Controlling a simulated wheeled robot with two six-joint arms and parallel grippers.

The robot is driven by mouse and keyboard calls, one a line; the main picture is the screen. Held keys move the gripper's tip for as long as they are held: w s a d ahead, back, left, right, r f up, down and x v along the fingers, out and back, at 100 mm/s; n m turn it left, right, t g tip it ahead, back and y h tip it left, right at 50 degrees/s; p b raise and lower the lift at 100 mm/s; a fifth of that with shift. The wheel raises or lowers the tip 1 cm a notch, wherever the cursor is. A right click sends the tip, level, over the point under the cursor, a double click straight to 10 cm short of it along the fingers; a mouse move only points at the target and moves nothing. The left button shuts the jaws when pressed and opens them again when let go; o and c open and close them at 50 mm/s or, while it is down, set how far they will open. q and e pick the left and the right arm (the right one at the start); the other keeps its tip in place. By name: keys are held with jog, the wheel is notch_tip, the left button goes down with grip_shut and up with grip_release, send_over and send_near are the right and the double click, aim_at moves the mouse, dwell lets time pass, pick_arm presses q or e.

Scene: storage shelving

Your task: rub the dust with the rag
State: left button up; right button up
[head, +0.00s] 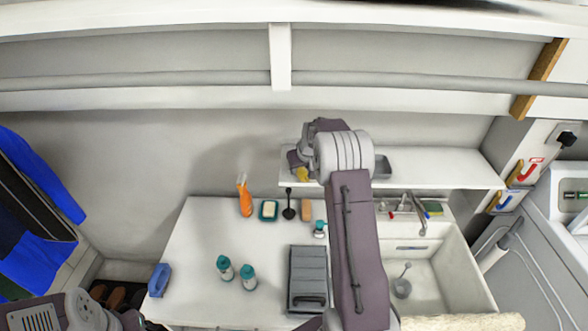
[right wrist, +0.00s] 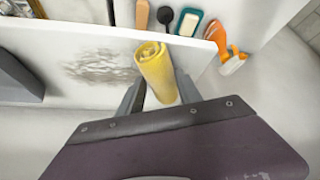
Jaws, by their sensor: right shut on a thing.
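A yellow rolled rag (right wrist: 155,70) is held upright between the fingers of my right gripper (right wrist: 160,90) in the right wrist view. The rag also shows in the head view (head: 302,174), small and partly hidden by the gripper and arm. A grey smudge of dust (right wrist: 105,66) lies on the white shelf (right wrist: 55,42), left of the rag in the right wrist view. The rag is at the shelf's edge, close to the dust; I cannot tell whether it touches the shelf. In the head view my arm hides the dust. My left gripper is out of view.
A metal tray (right wrist: 18,75) sits on the shelf (head: 430,170) beyond the dust. Below are a counter (head: 195,235) with an orange spray bottle (head: 244,197), a soap dish (head: 268,211), teal-capped bottles (head: 248,276) and a grey box (head: 308,270). A sink (head: 430,285) is at right.

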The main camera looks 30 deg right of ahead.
jog(key=shift+s+d, duration=0.1)
jog(key=shift+d, duration=0.1)
jog(key=shift+s+d+f+b, duration=0.1)
jog(key=shift+s+d+b, duration=0.2)
jog(key=shift+d, duration=0.1)
jog(key=shift+s+d+f+b, duration=0.1)
jog(key=shift+s+d+b, duration=0.35)
jog(key=shift+d, duration=0.3)
jog(key=shift+s+d, duration=0.25)
jog(key=shift+d, duration=0.1)
jog(key=shift+s+d+b, duration=0.2)
jog(key=shift+d+b, duration=0.2)
jog(key=shift+d, duration=0.05)
jog(key=shift+s+d+b, duration=0.3)
jog(key=shift+s+d, duration=0.2)
jog(key=shift+d, duration=0.25)
jog(key=shift+s+d, duration=0.25)
jog(key=shift+d, duration=0.05)
